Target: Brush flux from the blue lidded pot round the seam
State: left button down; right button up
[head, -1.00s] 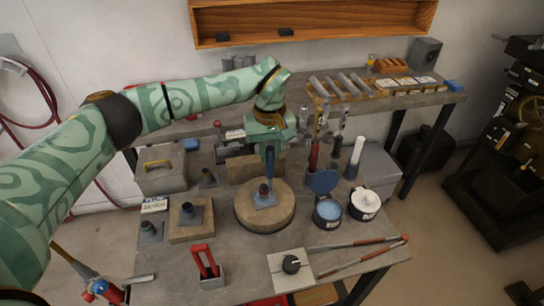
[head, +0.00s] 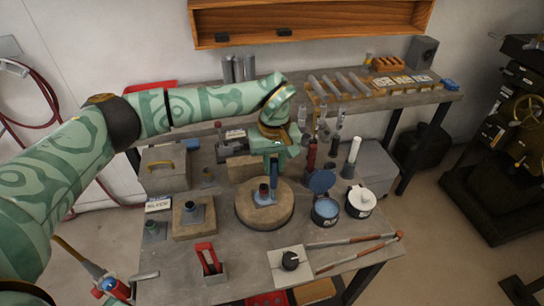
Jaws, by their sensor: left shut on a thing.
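My left gripper (head: 275,156) comes in over the bench and is shut on a slim blue brush (head: 274,170), which points down. The brush's lower end is by the right side of a small blue-grey fitting with a dark upright stub (head: 264,196). I cannot tell whether the bristles touch its seam. The fitting stands on a round tan turntable (head: 250,217). The blue pot (head: 326,213) stands right of the turntable, with its blue lid (head: 321,181) raised behind the mouth and pale blue contents showing. My right gripper is not in view.
A white-lidded pot (head: 361,200) stands right of the blue pot. A second fitting (head: 192,211) sits on a square block at the left. A clamp (head: 232,148) stands behind the turntable.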

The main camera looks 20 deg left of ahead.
pick_arm(q)
jog(key=shift+w+a+p, duration=0.35)
jog(key=shift+w+a, duration=0.1)
jog(key=shift+w, duration=0.1)
jog(key=shift+s+d+f+p, duration=0.1)
jog(key=shift+s+d+p, duration=0.7)
jog(key=shift+s, duration=0.3)
dwell(0.9)
